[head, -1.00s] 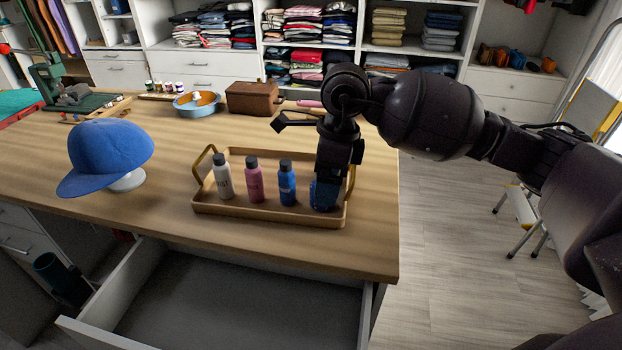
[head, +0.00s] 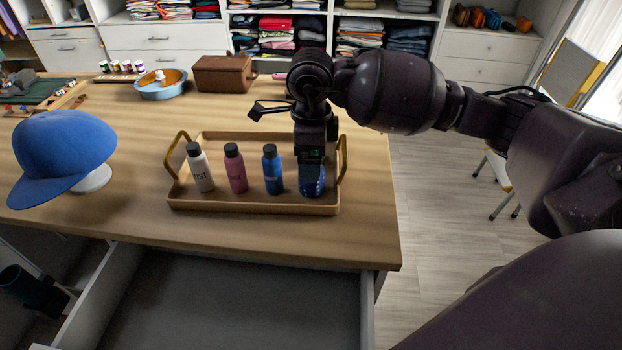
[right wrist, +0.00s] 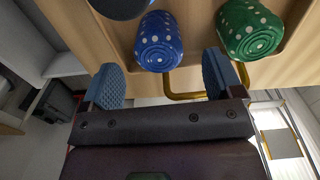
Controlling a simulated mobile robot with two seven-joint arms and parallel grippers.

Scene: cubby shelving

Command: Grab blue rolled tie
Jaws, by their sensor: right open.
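A blue rolled tie with white dots (head: 313,186) sits at the right end of a tan tray (head: 250,208) on the wooden table. It shows clearly in the right wrist view (right wrist: 158,42), just beyond my open fingers. My right gripper (head: 312,165) is above the tie in the head view and partly covers it. In the right wrist view my right gripper (right wrist: 162,82) has its two blue pads wide apart with nothing between them. A green dotted rolled tie (right wrist: 250,28) lies beside the blue one. My left gripper is not in view.
White, pink and blue bottles (head: 272,170) stand in the tray left of the tie. The tray has brass handles (head: 343,158). A blue cap (head: 62,150) is at the left, and a brown box (head: 238,75) is behind. An open drawer (head: 235,300) juts out below the table.

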